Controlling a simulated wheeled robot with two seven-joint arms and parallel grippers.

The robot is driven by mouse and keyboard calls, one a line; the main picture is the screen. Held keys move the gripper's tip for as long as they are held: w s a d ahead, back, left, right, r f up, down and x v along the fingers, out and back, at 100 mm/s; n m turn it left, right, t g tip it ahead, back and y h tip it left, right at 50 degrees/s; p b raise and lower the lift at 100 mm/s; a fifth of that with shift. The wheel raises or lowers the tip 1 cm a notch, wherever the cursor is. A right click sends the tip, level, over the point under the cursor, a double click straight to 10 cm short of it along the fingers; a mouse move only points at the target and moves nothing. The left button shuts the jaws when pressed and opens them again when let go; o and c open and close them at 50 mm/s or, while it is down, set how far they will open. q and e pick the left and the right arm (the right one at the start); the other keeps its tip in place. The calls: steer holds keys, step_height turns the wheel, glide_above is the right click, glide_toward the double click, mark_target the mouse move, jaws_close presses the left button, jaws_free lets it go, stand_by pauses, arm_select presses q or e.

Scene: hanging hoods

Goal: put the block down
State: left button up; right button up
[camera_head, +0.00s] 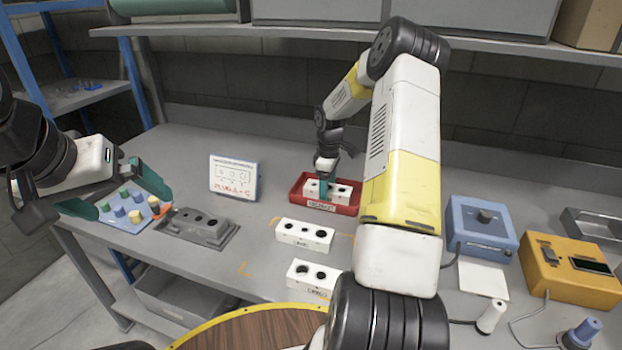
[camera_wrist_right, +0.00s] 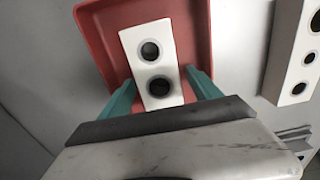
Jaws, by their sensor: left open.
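A white block (camera_head: 343,193) with dark round holes is at the red tray (camera_head: 296,193) on the table. In the right wrist view the block (camera_wrist_right: 148,45) lies over the tray floor, turned slightly. My right gripper (camera_head: 325,186) points down at it, and its teal fingers (camera_wrist_right: 162,88) flank the block's near end. Whether both fingers press on it, and whether the block rests on the floor, I cannot tell. My left gripper (camera_head: 122,198) is open and empty above the blue pegboard (camera_head: 128,222) at the left.
Two more white blocks with holes (camera_head: 304,235) (camera_head: 313,276) lie in front of the tray. A grey fixture (camera_head: 198,226) and a small sign (camera_head: 234,178) stand left. A blue box (camera_head: 481,228) and a yellow box (camera_head: 568,272) stand right. A shelf runs above the back.

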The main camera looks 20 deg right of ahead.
steer(key=s+a+r+m+t, duration=0.1)
steer(key=s+a+r, duration=0.1)
steer(key=r, duration=0.8)
steer(key=s+a+r, duration=0.2)
steer(key=r, duration=0.7)
steer(key=s+a+r+m+t, duration=0.2)
steer(key=s+a+r+m, duration=0.1)
steer(key=s+a+r, duration=0.45)
steer(key=s+a+r+m+t+y, duration=0.1)
steer(key=s+a+m, duration=0.1)
steer(key=s, duration=0.7)
steer(key=s+a+r+m+t+y, duration=0.1)
steer(key=s+m, duration=0.3)
steer(key=s, duration=0.5)
steer(key=shift+s+a+t, duration=0.4)
steer(key=shift+a+t, duration=0.2)
steer(key=shift+a, duration=0.25)
